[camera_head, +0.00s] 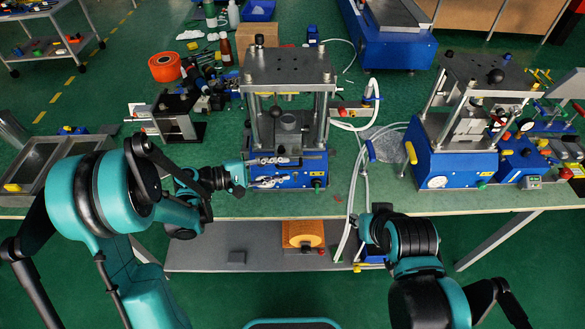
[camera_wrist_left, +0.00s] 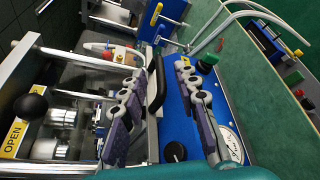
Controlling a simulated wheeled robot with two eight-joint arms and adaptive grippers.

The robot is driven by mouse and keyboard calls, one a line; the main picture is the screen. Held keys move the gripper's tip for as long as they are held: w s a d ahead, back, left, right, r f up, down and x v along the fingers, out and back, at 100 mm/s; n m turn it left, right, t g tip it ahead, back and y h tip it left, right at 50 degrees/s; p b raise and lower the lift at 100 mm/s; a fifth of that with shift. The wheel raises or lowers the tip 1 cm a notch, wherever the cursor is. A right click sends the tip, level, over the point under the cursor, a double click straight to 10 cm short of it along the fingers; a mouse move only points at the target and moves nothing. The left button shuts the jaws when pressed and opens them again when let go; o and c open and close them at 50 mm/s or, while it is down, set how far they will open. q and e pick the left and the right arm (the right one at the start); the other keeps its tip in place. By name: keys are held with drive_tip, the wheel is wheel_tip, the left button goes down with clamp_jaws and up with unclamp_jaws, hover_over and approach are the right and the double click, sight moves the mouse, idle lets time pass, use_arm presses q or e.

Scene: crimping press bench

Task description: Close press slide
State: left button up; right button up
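The press (camera_head: 288,70) stands at the bench middle, with a metal top, upright posts and a blue base (camera_head: 262,182). My left gripper (camera_head: 275,171) is at its front, just above the base. In the left wrist view the gripper (camera_wrist_left: 163,112) has its two grey fingers apart. A black bar handle (camera_wrist_left: 155,88) on the press front lies between them, with gaps visible beside it. I cannot tell whether a finger touches it. A yellow OPEN label (camera_wrist_left: 14,137) and a black ball knob (camera_wrist_left: 31,107) show on the press.
A second blue-based press (camera_head: 455,165) stands at the right. A small metal fixture (camera_head: 172,118), an orange spool (camera_head: 165,66) and metal trays (camera_head: 38,163) are at the left. White hoses (camera_head: 362,165) run beside the middle press. The front bench strip is mostly clear.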

sight(290, 167)
use_arm(q)
drive_tip(key=shift+b+x, duration=0.3)
drive_tip(key=shift+x, duration=1.45)
clamp_jaws()
drive_tip(key=w, duration=0.4)
drive_tip(key=shift+w, duration=0.3)
unclamp_jaws()
